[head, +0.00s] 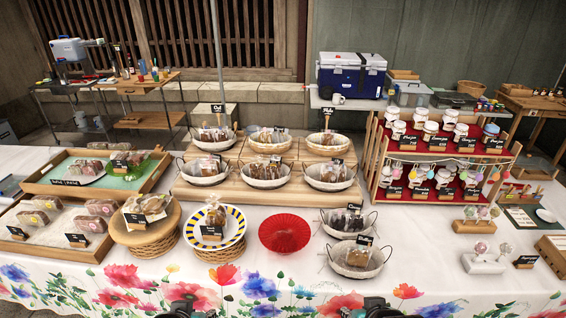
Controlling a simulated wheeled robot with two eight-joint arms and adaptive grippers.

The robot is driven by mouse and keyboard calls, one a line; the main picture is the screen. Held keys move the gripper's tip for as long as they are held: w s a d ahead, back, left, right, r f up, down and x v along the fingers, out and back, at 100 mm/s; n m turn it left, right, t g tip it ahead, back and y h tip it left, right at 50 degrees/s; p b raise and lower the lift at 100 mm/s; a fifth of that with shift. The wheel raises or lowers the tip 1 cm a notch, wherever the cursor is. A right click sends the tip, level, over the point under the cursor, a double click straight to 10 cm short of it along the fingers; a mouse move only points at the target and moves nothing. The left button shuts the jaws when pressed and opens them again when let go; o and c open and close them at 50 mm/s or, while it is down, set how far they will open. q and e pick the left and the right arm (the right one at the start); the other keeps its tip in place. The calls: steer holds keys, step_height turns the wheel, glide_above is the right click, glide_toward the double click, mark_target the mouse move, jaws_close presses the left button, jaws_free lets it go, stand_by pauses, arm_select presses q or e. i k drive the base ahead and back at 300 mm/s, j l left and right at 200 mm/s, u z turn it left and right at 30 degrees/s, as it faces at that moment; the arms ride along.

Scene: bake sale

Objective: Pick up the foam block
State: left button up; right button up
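A white block (483,264), which looks like the foam block, lies on the white tablecloth at the front right. It holds a few pale pink round pops on top, and nothing of mine touches it. Only the dark top of my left gripper (186,308) shows at the bottom edge, left of centre. The dark top of my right gripper (376,308) shows at the bottom edge, right of centre, in front of and well left of the block. The fingers of both are too cut off to tell open from shut.
A small dark sign (525,262) stands just right of the block, and a wooden stand (473,227) with pops is behind it. A wire basket (352,273) of baked goods and a red bowl (285,246) stand to the left. Bare cloth lies between basket and block.

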mark_target(486, 264)
steer(key=z, duration=1.75)
steer(key=i+l, duration=0.3)
steer(key=i, duration=0.15)
steer(key=i+l, duration=0.3)
steer(key=i, duration=0.2)
steer(key=i+l, duration=0.3)
steer(key=i, duration=0.15)
steer(key=i+l, duration=0.3)
steer(key=i, duration=0.2)
steer(key=l+z, duration=0.05)
